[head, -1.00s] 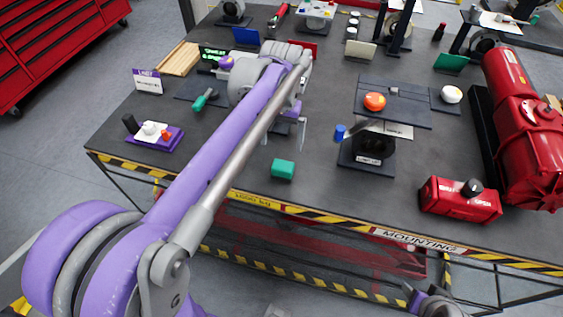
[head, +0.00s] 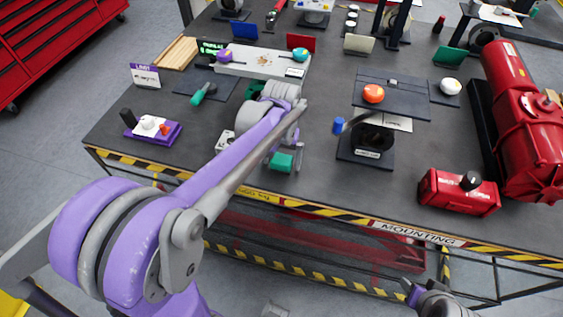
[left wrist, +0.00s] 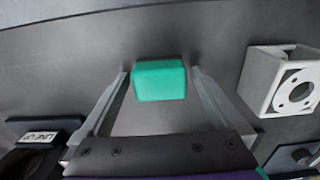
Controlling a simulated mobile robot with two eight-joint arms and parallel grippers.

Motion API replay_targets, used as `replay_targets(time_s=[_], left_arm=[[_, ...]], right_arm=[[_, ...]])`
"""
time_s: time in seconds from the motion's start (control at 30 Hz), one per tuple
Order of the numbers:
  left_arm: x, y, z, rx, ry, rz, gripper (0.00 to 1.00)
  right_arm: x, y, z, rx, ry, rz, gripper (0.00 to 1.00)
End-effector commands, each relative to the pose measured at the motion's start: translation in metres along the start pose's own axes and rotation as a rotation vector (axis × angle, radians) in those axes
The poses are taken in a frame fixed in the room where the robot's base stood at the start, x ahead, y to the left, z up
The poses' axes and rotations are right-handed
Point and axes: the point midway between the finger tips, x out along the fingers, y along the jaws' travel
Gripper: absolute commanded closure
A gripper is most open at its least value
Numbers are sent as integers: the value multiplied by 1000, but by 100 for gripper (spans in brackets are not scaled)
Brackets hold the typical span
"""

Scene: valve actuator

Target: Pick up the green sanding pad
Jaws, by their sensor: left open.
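The green sanding pad (head: 281,161) is a small green block on the dark table near its front edge. In the left wrist view the pad (left wrist: 159,80) lies between the tips of my left gripper (left wrist: 159,82). The fingers stand apart with a gap on each side of the pad. In the head view my left gripper (head: 285,157) is at the pad, and its finger partly covers the pad's right end. My right gripper (head: 410,290) shows only in part at the bottom edge, below the table front.
A white bracket with a round opening (left wrist: 286,82) stands right of the pad in the left wrist view. A black stand (head: 368,145) with a blue-ended handle and a red box (head: 458,192) are to the right. A purple control block (head: 152,129) is at left.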

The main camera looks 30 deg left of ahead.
Motion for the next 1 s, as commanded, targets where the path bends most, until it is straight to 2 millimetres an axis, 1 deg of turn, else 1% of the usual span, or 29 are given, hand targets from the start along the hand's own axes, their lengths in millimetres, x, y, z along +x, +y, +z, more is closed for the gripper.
replay_targets(time_s=[0.03,0.07,0.2,0.47,0.5,0.53,0.73,0.83,0.93,1.0], left_arm=[[0,0,0,0,0,0,0],[0,0,0,0,0,0,4],[0,0,0,0,0,0,29],[0,0,0,0,0,0,76],[0,0,0,0,0,0,83],[0,0,0,0,0,0,86],[-1,0,0,0,0,0,86],[-4,0,0,0,0,0,86],[-14,0,0,0,0,0,86],[-24,0,0,0,0,0,86]], right_arm=[[0,0,0,0,0,0,50],[0,0,0,0,0,0,50],[0,0,0,0,0,0,50],[0,0,0,0,0,0,50],[0,0,0,0,0,0,50],[0,0,0,0,0,0,50],[0,0,0,0,0,0,50],[0,0,0,0,0,0,50],[-1,0,-1,0,1,0,50],[-2,0,-2,0,2,0,50]])
